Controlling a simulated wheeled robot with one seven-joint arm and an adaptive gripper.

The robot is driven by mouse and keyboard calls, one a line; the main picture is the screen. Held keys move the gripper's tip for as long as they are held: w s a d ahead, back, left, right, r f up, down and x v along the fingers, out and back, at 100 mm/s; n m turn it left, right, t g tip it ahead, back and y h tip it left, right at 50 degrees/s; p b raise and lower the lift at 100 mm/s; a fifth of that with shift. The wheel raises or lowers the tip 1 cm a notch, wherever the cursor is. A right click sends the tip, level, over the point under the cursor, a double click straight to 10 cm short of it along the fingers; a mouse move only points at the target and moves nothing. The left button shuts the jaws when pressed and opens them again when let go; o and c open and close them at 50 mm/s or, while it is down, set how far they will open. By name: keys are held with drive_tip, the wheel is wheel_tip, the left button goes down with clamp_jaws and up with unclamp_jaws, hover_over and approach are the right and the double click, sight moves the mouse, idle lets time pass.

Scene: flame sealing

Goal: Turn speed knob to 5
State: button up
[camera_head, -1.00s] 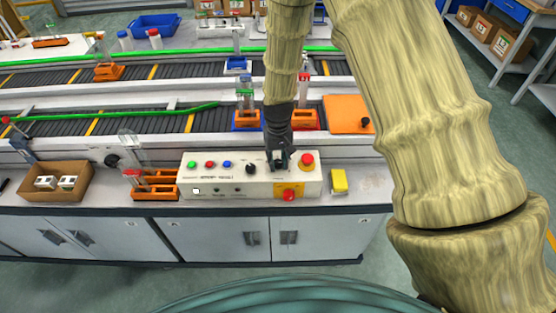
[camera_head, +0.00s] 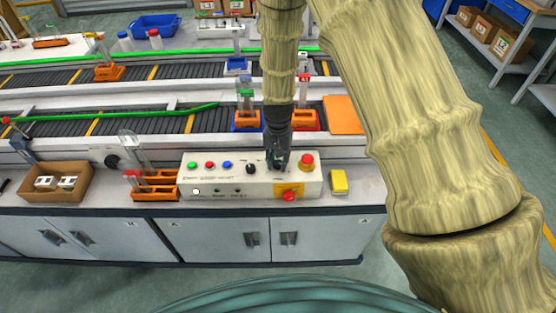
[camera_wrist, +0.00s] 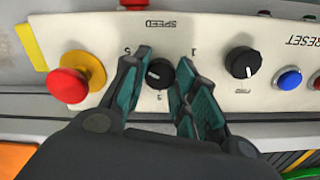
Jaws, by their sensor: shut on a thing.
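The white control panel (camera_head: 225,178) stands on the bench. The black speed knob (camera_wrist: 160,73) sits under the upside-down SPEED label in the wrist view. A "5" shows to its left in that view, a "1" to its right and a "3" below. A small white mark shows on the knob's left part, but I cannot tell exactly which number it points to. My gripper (camera_head: 278,162) reaches down to the panel. In the head view the gripper hides the knob.
A red mushroom button (camera_wrist: 75,78) on a yellow base is close to the fingers. Another black knob (camera_wrist: 243,62) and a blue button (camera_wrist: 289,79) are on the other side. Orange racks (camera_head: 152,186) and a yellow block (camera_head: 339,182) flank the panel.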

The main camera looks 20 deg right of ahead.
sight(278, 162)
drive_tip(key=o, duration=1.1)
drive_tip(key=shift+c, duration=0.2)
wheel_tip(278, 162, up, 12)
drive_tip(key=shift+d, duration=0.1)
idle(0.4)
